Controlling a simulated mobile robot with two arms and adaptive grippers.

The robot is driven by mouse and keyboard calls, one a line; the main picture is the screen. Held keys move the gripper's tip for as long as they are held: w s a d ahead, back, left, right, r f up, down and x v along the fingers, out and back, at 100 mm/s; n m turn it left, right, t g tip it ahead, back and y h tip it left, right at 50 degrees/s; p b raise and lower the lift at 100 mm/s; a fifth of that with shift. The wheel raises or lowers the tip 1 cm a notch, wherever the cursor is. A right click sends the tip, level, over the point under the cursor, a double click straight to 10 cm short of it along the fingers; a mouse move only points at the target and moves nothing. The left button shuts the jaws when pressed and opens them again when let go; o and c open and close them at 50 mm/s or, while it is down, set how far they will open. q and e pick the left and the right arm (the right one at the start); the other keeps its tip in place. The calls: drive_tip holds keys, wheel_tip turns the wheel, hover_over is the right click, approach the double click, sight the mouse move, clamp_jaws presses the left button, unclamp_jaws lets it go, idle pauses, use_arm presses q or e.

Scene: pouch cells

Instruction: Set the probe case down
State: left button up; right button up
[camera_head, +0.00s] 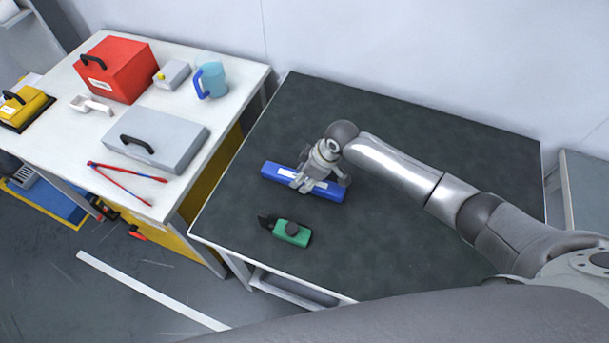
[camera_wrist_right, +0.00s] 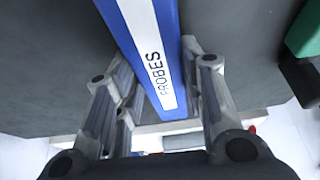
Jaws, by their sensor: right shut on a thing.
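The probe case (camera_head: 328,190) is a long blue box with a white label, lying level at the dark table's left part. Its label reads "PROBES" in the right wrist view (camera_wrist_right: 172,20). My right gripper (camera_head: 303,184) is over the case, with its fingers on both sides of it and shut on it. The fingers also show in the right wrist view (camera_wrist_right: 160,95). I cannot tell whether the case's underside touches the table top. My left gripper is not in view.
A green clamp-like tool (camera_head: 291,232) with black parts lies on the dark table (camera_head: 440,150) in front of the case. The table's back and right are clear. A white bench (camera_head: 65,125) at the left holds a red box (camera_head: 125,75), a grey case (camera_head: 175,140) and a blue jug (camera_head: 213,79).

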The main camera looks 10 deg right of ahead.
drive_tip(key=o, duration=1.1)
drive_tip(key=shift+f, duration=0.1)
drive_tip(key=b+v, duration=0.1)
drive_tip(key=v, duration=1.1)
